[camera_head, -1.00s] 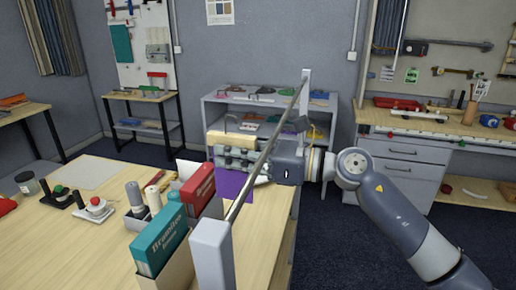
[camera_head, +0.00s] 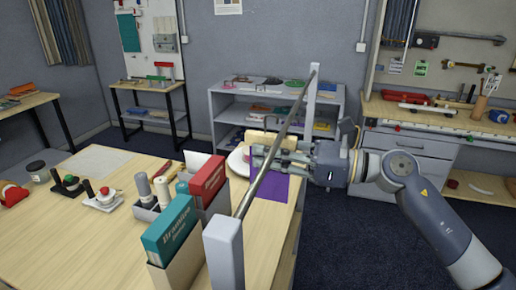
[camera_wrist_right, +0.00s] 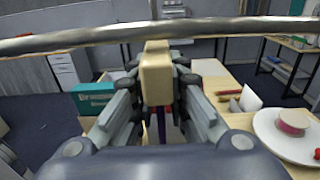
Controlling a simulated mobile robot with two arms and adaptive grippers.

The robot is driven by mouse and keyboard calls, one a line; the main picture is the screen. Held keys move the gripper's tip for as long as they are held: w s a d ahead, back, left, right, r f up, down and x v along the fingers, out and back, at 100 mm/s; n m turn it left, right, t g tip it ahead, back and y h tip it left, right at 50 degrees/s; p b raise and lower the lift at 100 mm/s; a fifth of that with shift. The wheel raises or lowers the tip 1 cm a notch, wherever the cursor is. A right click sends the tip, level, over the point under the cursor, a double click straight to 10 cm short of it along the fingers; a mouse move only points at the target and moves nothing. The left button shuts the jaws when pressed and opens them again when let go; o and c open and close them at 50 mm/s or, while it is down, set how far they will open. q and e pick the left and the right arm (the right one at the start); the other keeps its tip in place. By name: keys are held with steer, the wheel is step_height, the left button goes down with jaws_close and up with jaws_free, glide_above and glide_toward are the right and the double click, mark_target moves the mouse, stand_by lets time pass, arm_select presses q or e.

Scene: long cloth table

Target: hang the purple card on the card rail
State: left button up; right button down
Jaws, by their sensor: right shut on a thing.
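The purple card (camera_head: 270,190) hangs below my right gripper (camera_head: 262,157), and the rail crosses in front of it in the head view. The right gripper is shut on a tan block-like piece (camera_wrist_right: 155,75) at the card's top; a purple strip (camera_wrist_right: 155,122) shows below it in the wrist view. The card rail (camera_head: 287,128) is a slanted grey metal bar between two pale posts. It also crosses the top of the wrist view (camera_wrist_right: 90,36), close to the tan piece. I cannot tell whether they touch. My left gripper is not in view.
A teal binder (camera_head: 170,230) and a red binder (camera_head: 208,182) stand left of the rail. A white plate (camera_wrist_right: 272,133) with a pink roll (camera_wrist_right: 293,122) lies near the gripper. A holder (camera_head: 147,208) with tools stands farther left. The table's front left is clear.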

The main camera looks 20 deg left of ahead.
steer(key=shift+d+f+b, duration=0.3)
steer(key=shift+d+b, duration=0.05)
steer(key=shift+d, duration=0.25)
steer(key=shift+d+f+b, duration=0.3)
steer(key=shift+d+b, duration=0.05)
steer(key=shift+d, duration=0.2)
steer(key=c, duration=1.5)
jaws_free()
steer(key=shift+d, duration=0.1)
